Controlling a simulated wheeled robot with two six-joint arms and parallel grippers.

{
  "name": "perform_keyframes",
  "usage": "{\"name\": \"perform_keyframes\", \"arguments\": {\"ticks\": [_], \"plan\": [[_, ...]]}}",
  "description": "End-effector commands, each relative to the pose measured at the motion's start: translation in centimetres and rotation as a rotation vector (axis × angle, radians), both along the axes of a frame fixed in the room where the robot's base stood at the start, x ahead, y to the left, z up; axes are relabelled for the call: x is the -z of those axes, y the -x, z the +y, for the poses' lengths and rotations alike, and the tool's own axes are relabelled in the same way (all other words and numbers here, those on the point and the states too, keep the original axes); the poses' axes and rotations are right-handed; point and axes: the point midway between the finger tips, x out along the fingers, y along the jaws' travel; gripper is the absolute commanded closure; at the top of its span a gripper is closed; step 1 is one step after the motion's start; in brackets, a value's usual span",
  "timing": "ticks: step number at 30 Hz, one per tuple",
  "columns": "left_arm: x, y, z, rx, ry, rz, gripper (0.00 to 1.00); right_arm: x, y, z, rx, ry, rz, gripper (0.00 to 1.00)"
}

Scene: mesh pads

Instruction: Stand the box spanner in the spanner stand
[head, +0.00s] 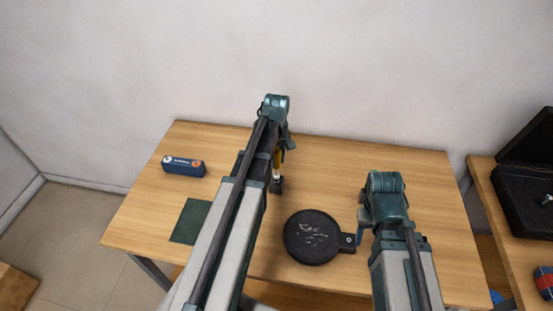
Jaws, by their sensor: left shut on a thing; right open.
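The box spanner (277,160) is upright near the middle of the table, with a yellow upper part and a pale metal lower end. My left gripper (284,146) is shut on it; the arm hides part of the grip. A small dark block, which looks like the spanner stand (278,185), is directly below the spanner's lower end. I cannot tell whether the spanner is inside it or just above it. My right gripper (361,230) is open and empty over the table's right half, its fingers mostly hidden by its own wrist.
A round black pan-like dish (308,252) with a short handle lies front centre, close to my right gripper. A blue box (183,167) and a dark green pad (190,222) lie on the left. The wooden table (400,165) is clear at back right. An open black case (520,205) stands on another table.

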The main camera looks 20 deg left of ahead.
Motion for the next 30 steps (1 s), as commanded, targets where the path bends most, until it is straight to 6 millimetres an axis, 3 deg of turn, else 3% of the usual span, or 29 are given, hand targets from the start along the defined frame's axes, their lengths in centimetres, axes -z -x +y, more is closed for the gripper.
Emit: {"name": "perform_keyframes", "arguments": {"ticks": [21, 30], "plan": [[4.4, 0.0, 0.0, 0.000, 0.000, 0.000, 1.00, 4.4, 0.0, 0.0, 0.001, 0.000, 0.000, 0.50], [4.5, 0.0, 0.0, 0.000, 0.000, 0.000, 1.00, 4.5, 0.0, 0.0, 0.001, 0.000, 0.000, 0.50]]}}
